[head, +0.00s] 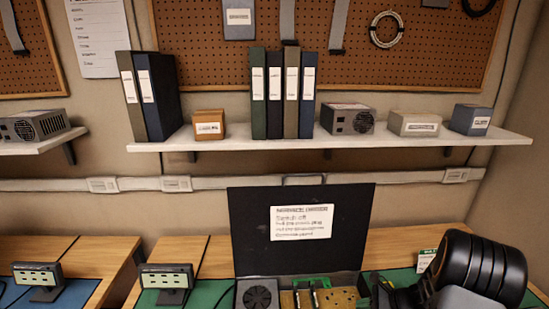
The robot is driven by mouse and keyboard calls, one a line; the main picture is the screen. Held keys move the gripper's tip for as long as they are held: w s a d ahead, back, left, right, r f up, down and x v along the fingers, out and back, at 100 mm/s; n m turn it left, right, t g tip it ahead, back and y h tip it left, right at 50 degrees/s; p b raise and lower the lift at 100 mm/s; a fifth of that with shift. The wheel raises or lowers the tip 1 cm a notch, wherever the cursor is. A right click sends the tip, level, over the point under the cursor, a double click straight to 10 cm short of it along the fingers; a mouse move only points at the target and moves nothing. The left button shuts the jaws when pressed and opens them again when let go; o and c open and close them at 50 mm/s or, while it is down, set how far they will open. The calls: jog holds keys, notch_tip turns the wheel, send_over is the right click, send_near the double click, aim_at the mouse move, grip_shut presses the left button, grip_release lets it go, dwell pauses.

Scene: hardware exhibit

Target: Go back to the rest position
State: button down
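My arm shows at the lower right as a thick black ribbed part with a grey link below it. A dark piece at its left end, beside the open computer case, may be my gripper (386,291); its fingers are not clear and the frame's lower edge cuts it off. I cannot tell whether it is open or shut, or whether it holds anything.
The open computer case (246,232) has its black lid raised, with a fan (258,296) and green boards inside. Small display stands (166,281) are at left on the bench (190,252). A wall shelf (330,142) holds binders and boxes.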

jog(key=s+a+r+n+h, duration=0.3)
jog(key=s+r+n, duration=0.1)
jog(key=r+n, duration=0.3)
jog(key=s+a+r+n+h, duration=0.3)
jog(key=s+a+r+n, duration=0.1)
jog(key=r+n, duration=0.3)
jog(key=s+a+r+n+h, duration=0.3)
jog(key=s+a+r+n, duration=0.1)
jog(key=r+n, duration=0.3)
jog(key=shift+s+a+r, duration=0.25)
jog(key=shift+s+r, duration=0.25)
jog(key=shift+r, duration=0.3)
